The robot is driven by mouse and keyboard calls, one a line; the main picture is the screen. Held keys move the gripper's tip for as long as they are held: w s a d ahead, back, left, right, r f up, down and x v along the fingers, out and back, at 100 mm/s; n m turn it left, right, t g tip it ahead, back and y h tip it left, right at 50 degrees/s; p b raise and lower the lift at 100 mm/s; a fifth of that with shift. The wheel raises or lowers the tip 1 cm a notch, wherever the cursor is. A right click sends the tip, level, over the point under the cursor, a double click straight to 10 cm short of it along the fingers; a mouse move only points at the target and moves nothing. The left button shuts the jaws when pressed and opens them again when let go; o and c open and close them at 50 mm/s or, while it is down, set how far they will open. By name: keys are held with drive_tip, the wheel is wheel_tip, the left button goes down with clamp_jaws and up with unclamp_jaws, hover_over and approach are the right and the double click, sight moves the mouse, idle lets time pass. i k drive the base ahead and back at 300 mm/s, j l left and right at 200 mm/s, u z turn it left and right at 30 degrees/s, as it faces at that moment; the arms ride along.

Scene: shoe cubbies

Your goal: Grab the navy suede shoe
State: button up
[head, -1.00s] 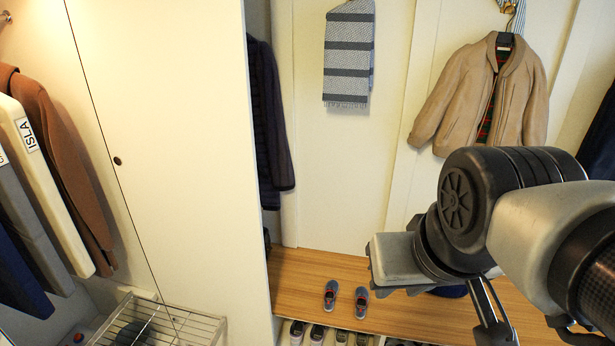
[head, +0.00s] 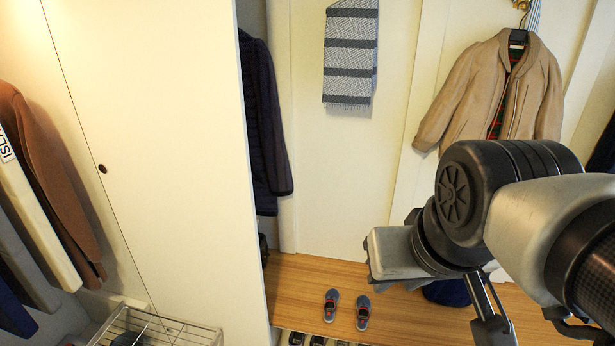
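A pair of small blue-grey shoes with red trim stands on the wooden bench: the left shoe (head: 331,306) and the right shoe (head: 362,312). I cannot tell whether either is the navy suede shoe. More dark shoes (head: 297,339) show below the bench's front edge, cut off by the bottom of the picture. My gripper (head: 532,333) is at the lower right, partly hidden behind my arm. Its two black fingers are spread apart, with nothing seen between them. It is well to the right of the shoe pair.
The wooden bench (head: 300,285) runs along the back wall. A dark navy item (head: 448,292) lies on it, partly behind my arm. A tall white cabinet (head: 160,150) stands at left, with a wire rack (head: 165,332) below. A tan jacket (head: 490,90) and striped scarf (head: 350,55) hang behind.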

sight(332, 296)
drive_tip(key=i+j+z, duration=0.45)
drive_tip(key=i+j, duration=0.2)
drive_tip(key=j, duration=0.3)
drive_tip(key=z, duration=1.1)
